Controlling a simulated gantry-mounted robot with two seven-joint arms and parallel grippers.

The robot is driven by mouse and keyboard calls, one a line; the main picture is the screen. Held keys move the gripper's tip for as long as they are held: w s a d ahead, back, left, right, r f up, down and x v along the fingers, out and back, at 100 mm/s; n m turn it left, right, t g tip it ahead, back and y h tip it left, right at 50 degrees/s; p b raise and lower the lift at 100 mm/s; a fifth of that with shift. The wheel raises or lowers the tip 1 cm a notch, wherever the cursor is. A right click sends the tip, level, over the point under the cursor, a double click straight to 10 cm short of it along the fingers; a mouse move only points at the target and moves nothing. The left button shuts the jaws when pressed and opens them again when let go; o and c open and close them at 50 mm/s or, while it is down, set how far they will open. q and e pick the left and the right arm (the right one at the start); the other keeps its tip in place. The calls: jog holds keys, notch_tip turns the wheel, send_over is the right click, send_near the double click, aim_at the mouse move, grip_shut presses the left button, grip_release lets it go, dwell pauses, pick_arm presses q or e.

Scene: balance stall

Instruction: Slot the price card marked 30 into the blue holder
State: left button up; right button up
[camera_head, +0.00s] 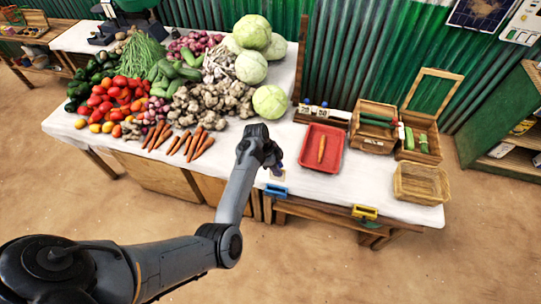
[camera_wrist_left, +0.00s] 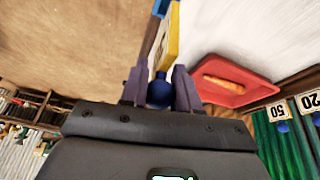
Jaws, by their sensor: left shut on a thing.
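My left gripper (camera_head: 277,164) is at the table's front edge, just above the blue holder (camera_head: 275,190). It is shut on the blue knob (camera_wrist_left: 160,92) of a price card (camera_wrist_left: 168,42), which shows yellowish in the left wrist view. The card's number cannot be read. The card's far end is close to the blue holder, which shows at the top of that view (camera_wrist_left: 160,8). I cannot tell whether the card touches the holder or sits in its slot. My right gripper is not in view.
A yellow holder (camera_head: 364,212) is on the front edge further right. A red tray (camera_head: 309,158) with a carrot lies behind my gripper. Cards marked 50 (camera_wrist_left: 278,111) and 20 (camera_wrist_left: 309,101) stand in a rack. A wicker basket (camera_head: 421,183) is at right; vegetables are heaped at left.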

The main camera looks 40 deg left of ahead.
aim_at(280, 181)
pick_arm(q)
jog(key=shift+s+f, duration=0.1)
jog(key=shift+f, duration=0.1)
jog(key=shift+d+f+b, duration=0.1)
jog(key=shift+f+b, duration=1.7)
jog(key=shift+b, duration=0.15)
jog(key=shift+s+f+b, duration=0.1)
jog(key=shift+f+b, duration=1)
jog(key=shift+b, duration=0.05)
jog(key=shift+r+p, duration=0.15)
jog(key=shift+p, duration=0.25)
jog(key=shift+f, duration=0.3)
